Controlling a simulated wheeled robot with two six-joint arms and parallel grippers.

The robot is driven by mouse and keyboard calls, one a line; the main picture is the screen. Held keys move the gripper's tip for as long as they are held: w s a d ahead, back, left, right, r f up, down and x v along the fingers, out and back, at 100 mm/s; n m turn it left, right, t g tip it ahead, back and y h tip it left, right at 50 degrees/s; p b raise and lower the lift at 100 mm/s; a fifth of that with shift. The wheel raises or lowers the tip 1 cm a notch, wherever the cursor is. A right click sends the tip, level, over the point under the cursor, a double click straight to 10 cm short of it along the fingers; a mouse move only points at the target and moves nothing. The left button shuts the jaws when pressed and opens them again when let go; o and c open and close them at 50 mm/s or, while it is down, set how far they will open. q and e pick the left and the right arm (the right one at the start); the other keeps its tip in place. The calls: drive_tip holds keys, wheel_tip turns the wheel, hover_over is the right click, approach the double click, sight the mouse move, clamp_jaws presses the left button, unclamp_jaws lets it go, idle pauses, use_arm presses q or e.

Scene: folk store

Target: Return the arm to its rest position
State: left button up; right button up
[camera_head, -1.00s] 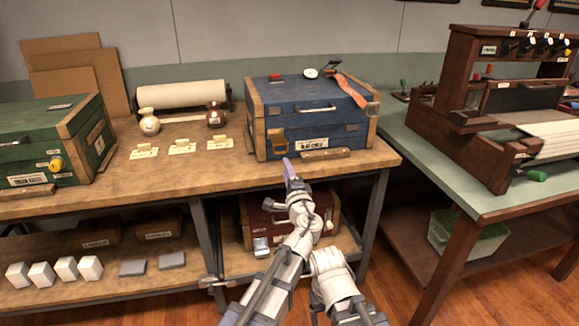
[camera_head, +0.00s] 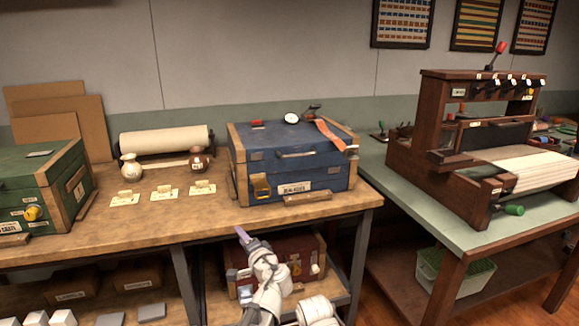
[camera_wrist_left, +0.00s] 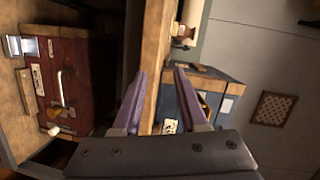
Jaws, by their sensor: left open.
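My left gripper (camera_head: 242,236) is in front of the wooden workbench, below its top edge and below the blue box (camera_head: 270,162). In the left wrist view its two purple fingers (camera_wrist_left: 160,90) stand apart with nothing held between them. Behind them in that view are the workbench edge (camera_wrist_left: 152,60) and part of the blue box (camera_wrist_left: 213,98). My right gripper does not show; a white arm link of mine is at the bottom of the head view.
A dark red case (camera_head: 303,252) sits on the shelf under the workbench (camera_head: 130,225), close behind my left gripper. A green box (camera_head: 40,185) and two small vases stand on the top. A brown loom (camera_head: 425,150) stands on the right table, with a green bin (camera_head: 455,275) below.

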use_arm(q)
drive_tip(key=s+a+f+n+g, duration=0.4)
drive_tip(key=s+a+f+g, duration=0.1)
drive_tip(key=s+a+f, duration=0.15)
drive_tip(key=s+d+f+n+g+h, duration=0.2)
drive_tip(key=s+f+n+g+h, duration=0.15)
drive_tip(key=s+f, duration=0.3)
drive_tip(key=s+d+f+n+g+h, duration=0.2)
drive_tip(key=s+d+f+g+h, duration=0.1)
drive_tip(key=s+f+g+h, duration=0.4)
drive_tip(key=s+d+r+m+y+p, duration=0.1)
drive_tip(key=d+r+p, duration=0.4)
drive_tip(key=r+p, duration=0.7)
drive_tip(key=s+d+r+m+t+y+p, duration=0.1)
drive_tip(key=s+d+r+p, duration=0.5)
drive_tip(key=r+p, duration=0.7)
drive_tip(key=shift+s+r+m+y, duration=0.25)
drive_tip(key=shift+r+m+y, duration=0.45)
drive_tip(key=shift+m, duration=0.25)
drive_tip(key=shift+o, duration=0.3)
drive_tip(key=shift+w, duration=0.1)
